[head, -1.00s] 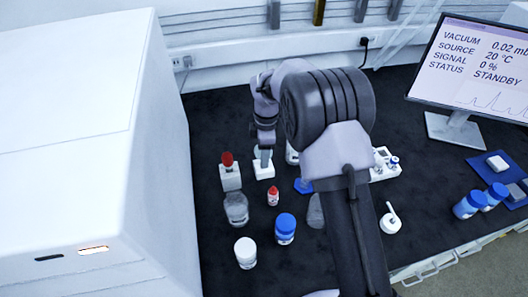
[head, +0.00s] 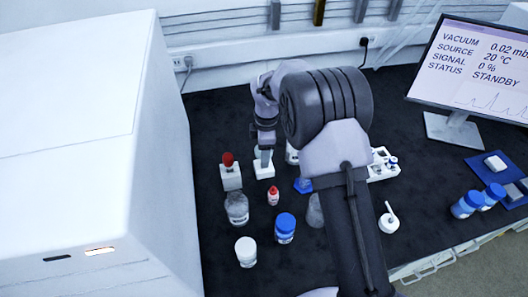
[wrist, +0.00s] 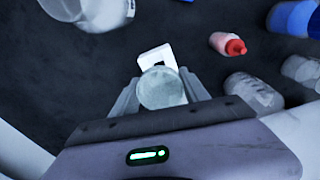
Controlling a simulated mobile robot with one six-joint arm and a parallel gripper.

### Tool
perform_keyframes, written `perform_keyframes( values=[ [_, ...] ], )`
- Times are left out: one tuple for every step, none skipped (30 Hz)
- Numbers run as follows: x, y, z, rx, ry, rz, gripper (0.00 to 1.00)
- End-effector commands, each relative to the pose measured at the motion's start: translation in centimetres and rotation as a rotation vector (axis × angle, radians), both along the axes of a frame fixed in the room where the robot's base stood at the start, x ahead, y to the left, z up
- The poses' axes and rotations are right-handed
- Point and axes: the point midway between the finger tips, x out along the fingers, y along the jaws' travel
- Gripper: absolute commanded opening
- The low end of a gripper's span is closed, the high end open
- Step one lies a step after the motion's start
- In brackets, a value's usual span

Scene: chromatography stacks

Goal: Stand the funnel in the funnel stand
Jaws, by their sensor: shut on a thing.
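My gripper (head: 264,148) points down and is shut on the funnel. In the wrist view the funnel (wrist: 162,89) is a pale, round, translucent shape between the two fingers. The funnel stand (head: 264,170) is a small white block directly under my gripper. It also shows in the wrist view (wrist: 157,57), partly covered by the funnel. The funnel's lower end is hidden, so I cannot tell whether it sits in the stand or just above it.
A white block with a red-topped item (head: 229,172) stands just left of the stand. A red-capped dropper bottle (head: 273,195), a clear jar (head: 237,208), a blue-lidded jar (head: 285,228) and a white-lidded jar (head: 246,252) stand nearer. A large white instrument (head: 80,150) borders the left.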

Motion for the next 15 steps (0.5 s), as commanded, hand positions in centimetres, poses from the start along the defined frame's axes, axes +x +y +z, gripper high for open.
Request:
perform_keyframes(
  values=[
    [0.0,0.0,0.0,0.000,0.000,0.000,0.08],
    [0.0,0.0,-0.1,0.000,0.000,0.000,0.08],
    [0.0,0.0,-0.2,0.000,0.000,0.000,0.08],
    [0.0,0.0,-0.3,0.000,0.000,0.000,0.08],
    [0.0,0.0,-0.4,0.000,0.000,0.000,0.08],
    [0.0,0.0,-0.6,0.000,0.000,0.000,0.08],
    [0.0,0.0,-0.8,0.000,0.000,0.000,0.08],
    [0.0,0.0,-0.9,0.000,0.000,0.000,0.08],
    [0.0,0.0,-1.1,0.000,0.000,0.000,0.08],
    [0.0,0.0,-1.3,0.000,0.000,0.000,0.08],
    [0.0,0.0,-1.4,0.000,0.000,0.000,0.08],
    [0.0,0.0,-1.6,0.000,0.000,0.000,0.08],
    [0.0,0.0,-1.8,0.000,0.000,0.000,0.08],
    [0.0,0.0,-1.9,0.000,0.000,0.000,0.08],
    [0.0,0.0,-2.1,0.000,0.000,0.000,0.08]
  ],
)
